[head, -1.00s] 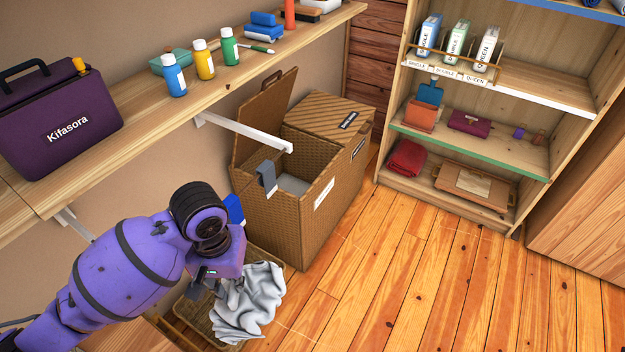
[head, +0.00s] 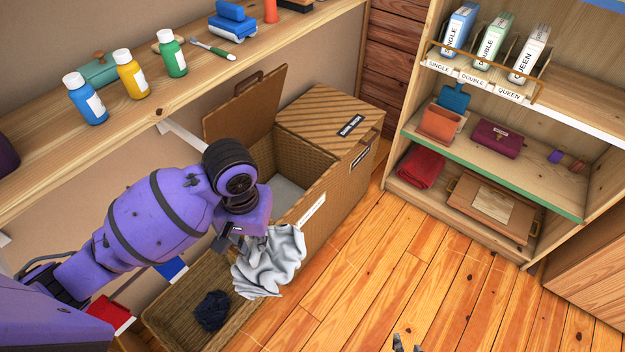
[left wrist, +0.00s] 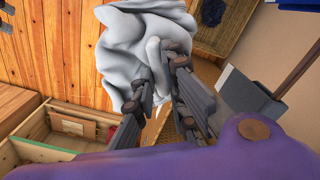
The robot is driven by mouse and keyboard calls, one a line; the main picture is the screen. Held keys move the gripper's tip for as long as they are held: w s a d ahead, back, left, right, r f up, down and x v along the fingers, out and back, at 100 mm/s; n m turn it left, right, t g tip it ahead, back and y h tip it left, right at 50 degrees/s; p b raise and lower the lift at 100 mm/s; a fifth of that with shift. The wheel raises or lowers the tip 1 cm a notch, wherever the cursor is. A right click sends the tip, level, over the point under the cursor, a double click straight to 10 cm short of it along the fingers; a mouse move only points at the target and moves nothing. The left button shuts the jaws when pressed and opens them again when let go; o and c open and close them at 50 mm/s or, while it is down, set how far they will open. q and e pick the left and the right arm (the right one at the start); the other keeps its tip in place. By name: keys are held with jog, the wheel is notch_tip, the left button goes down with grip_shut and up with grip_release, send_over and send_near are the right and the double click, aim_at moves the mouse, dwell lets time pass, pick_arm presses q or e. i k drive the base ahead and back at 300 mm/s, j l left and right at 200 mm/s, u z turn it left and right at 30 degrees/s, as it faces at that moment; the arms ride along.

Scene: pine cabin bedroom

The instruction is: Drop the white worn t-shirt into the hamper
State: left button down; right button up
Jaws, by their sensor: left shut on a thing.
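The white worn t-shirt (head: 272,262) hangs crumpled from my left gripper (head: 236,238). In the left wrist view, the shirt (left wrist: 135,45) bunches at the fingertips of the same gripper (left wrist: 160,75), which is shut on it. The wicker hamper (head: 335,200) stands just behind and to the right of the gripper. Its near compartment is open with the lid (head: 245,105) raised against the wall side; the far compartment's lid (head: 330,120) is down. The shirt hangs in front of the hamper's near side. Only the tips of my right gripper (head: 406,343) show at the bottom edge.
A low wicker basket (head: 175,300) holds a dark navy cloth (head: 212,310), below the shirt. A wall shelf (head: 130,155) with bottles runs above the hamper's left side. An open shelving unit (head: 485,145) stands right. The wooden floor (head: 400,270) between is clear.

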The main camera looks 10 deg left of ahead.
aim_at(279, 213)
jog(key=i+l, duration=0.75)
jog(key=i, duration=0.15)
jog(key=i+l, duration=0.7)
jog(key=i, duration=0.2)
jog(key=u, duration=0.4)
jog(key=i+l+u, duration=0.1)
jog(key=u, duration=0.25)
jog(key=l+u, duration=0.15)
jog(key=u, duration=0.25)
jog(key=i+l+u, duration=0.1)
jog(key=u, duration=0.3)
jog(key=i, duration=0.5)
